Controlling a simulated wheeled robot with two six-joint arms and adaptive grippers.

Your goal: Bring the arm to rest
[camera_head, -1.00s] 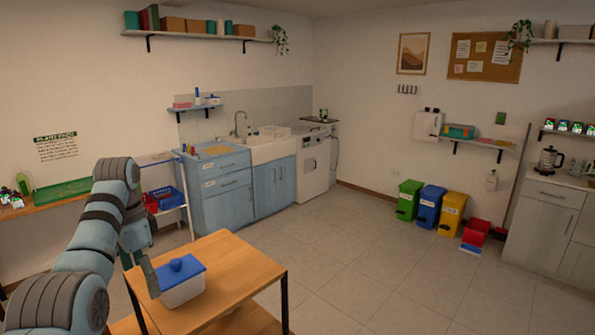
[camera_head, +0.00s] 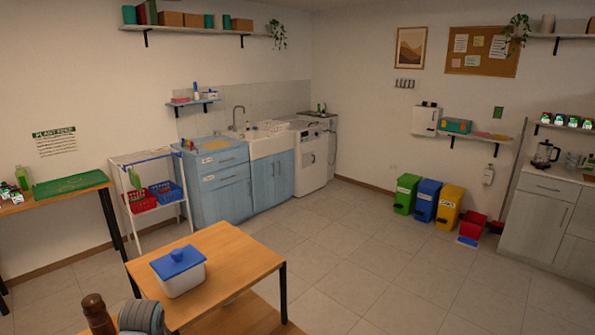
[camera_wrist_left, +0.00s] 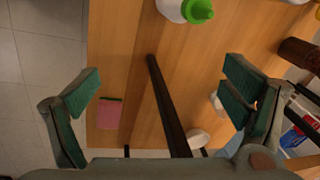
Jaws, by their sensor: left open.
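My left arm shows only as a teal link (camera_head: 142,317) at the bottom left of the head view. It is low, in front of the near wooden table (camera_head: 225,245). My left gripper (camera_wrist_left: 162,88) is open in the left wrist view, its two green-padded fingers wide apart with nothing held between them. Beyond the fingers lies a wooden surface (camera_wrist_left: 225,45), crossed by a dark bar (camera_wrist_left: 166,105). My right gripper is in neither view.
A white box with a blue lid (camera_head: 180,270) stands on the near table. A brown turned object (camera_head: 97,314) is beside my arm. The wrist view shows a green-capped white container (camera_wrist_left: 186,10) and a pink pad (camera_wrist_left: 110,113). The floor right of the table is clear.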

